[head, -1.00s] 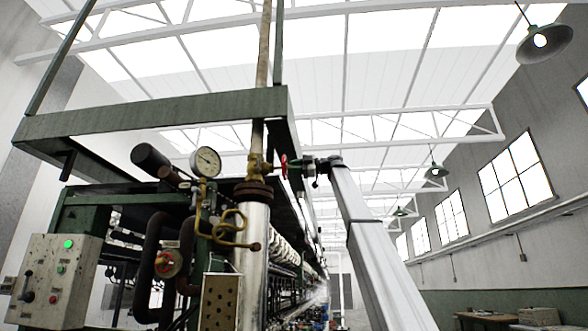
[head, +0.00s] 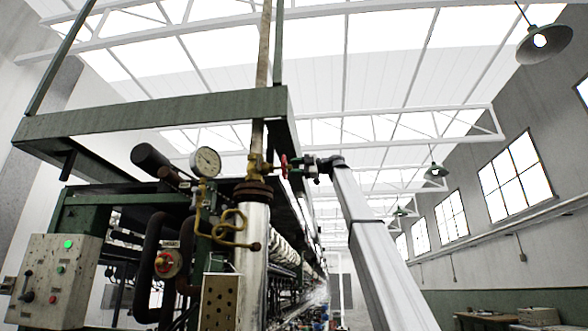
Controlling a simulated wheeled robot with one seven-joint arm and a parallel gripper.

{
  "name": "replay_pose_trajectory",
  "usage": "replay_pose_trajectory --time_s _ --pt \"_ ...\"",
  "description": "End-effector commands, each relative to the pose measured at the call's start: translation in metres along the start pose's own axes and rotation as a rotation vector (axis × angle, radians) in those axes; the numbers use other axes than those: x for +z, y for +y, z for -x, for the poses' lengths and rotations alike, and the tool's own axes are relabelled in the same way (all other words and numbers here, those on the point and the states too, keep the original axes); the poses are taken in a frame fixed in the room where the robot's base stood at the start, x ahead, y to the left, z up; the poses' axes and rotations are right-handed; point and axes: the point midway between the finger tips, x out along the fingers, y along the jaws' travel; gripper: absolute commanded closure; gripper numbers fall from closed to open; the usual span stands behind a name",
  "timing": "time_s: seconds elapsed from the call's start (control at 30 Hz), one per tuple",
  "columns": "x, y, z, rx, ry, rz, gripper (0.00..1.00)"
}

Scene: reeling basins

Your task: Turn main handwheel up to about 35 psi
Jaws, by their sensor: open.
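The main handwheel (head: 284,165) is a small red wheel seen nearly edge-on, on a brass valve at the top of the vertical silver pipe. My gripper (head: 292,167) is a dark shape at the end of my light grey arm, just right of the wheel. It is open, and its fingertips are at or very close to the wheel's right side; I cannot tell whether they touch. A round white pressure gauge (head: 206,162) stands to the left on brass piping. Its dial is too small to read.
A coiled brass pipe (head: 232,226) hangs below the gauge. A green steel frame (head: 150,112) crosses above the valve. A control box (head: 50,280) with a lit green lamp stands at lower left. The space right of my arm is open.

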Motion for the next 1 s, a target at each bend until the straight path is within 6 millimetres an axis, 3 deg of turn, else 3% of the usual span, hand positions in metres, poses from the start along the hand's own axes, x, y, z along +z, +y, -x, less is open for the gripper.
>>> replay_pose_trajectory --time_s 0.2,0.37,1.0 --pt "0.0 0.0 0.022 -0.001 -0.001 0.0 0.53" --pt "0.0 0.0 0.023 -0.001 0.0 -0.067 0.53" --pt "0.0 0.0 0.023 0.0 0.0 -0.76 0.53"
